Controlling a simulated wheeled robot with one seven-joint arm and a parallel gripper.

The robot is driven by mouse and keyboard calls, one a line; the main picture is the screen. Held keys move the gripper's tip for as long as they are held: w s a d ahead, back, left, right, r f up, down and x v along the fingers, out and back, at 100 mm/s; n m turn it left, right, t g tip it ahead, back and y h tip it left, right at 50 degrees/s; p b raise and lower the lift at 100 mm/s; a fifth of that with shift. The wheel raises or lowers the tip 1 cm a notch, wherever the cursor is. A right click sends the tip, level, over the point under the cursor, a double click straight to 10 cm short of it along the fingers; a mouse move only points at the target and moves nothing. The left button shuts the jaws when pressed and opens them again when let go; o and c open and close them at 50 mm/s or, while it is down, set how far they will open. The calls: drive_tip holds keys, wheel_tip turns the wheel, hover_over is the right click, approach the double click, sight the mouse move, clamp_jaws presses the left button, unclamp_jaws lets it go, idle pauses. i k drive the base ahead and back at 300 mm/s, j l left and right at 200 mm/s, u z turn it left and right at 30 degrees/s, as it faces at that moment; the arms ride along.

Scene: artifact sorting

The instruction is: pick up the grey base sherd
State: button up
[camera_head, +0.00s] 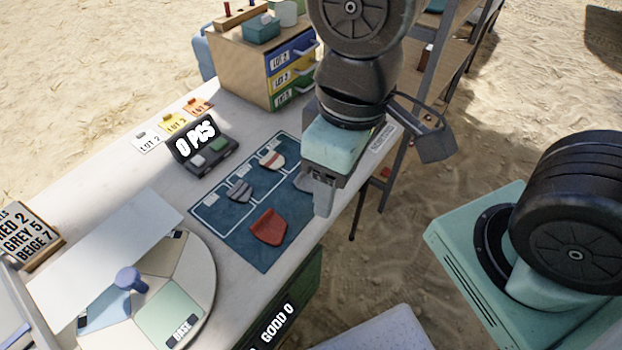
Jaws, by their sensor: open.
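A grey sherd (239,190) with dark stripes lies flat in an outlined box of the dark blue mat (224,227). It is the only grey sherd I can make out; I cannot tell from its shape whether it is a base piece. My gripper (314,196) points down near the mat's right edge, to the right of the grey sherd and apart from it. Its jaws are open, with nothing visible between them. My gripper and wrist hide part of the mat's right end.
A red sherd (268,228) and a beige banded sherd (271,159) also lie on the mat. A counter reading 0 PCS (203,150) stands behind it. A sectioned turntable (203,292) is at front left, a drawer cabinet (240,72) at the back.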

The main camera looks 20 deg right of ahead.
sight(303, 181)
drive_tip(key=k+j+z, duration=0.15)
drive_tip(key=z, duration=0.2)
drive_tip(key=k+j+z, duration=0.15)
drive_tip(key=z, duration=0.2)
drive_tip(key=k, duration=0.05)
